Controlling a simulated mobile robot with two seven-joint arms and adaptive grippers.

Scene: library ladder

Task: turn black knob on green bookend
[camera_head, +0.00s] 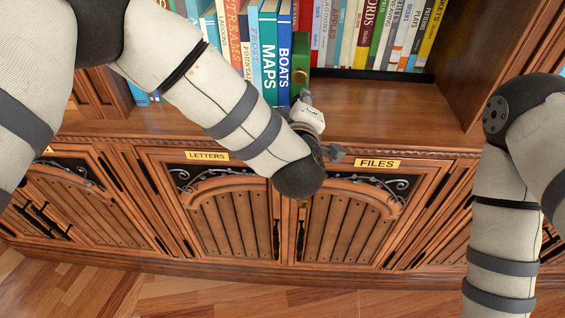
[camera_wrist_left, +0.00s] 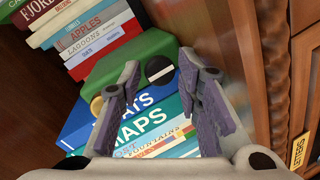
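The green bookend (camera_head: 301,50) stands at the right end of a row of books on the shelf. In the left wrist view the green bookend (camera_wrist_left: 133,52) carries a round black knob (camera_wrist_left: 160,70) with a light band across it, and a brass-coloured round part (camera_wrist_left: 97,105) to its left. My left gripper (camera_head: 320,125) is low in front of the bookend. In its wrist view my left gripper (camera_wrist_left: 162,68) is open, its fingers on either side of the knob in the picture; I cannot tell any contact. I cannot make out the knob in the head view. My right gripper is out of view.
Books, including BOATS (camera_head: 284,55) and MAPS (camera_head: 268,60), stand left of the bookend, with more books behind it to the right. The shelf board (camera_head: 385,115) is bare to the right. Cabinet doors labelled LETTERS (camera_head: 207,155) and FILES (camera_head: 377,163) lie below.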

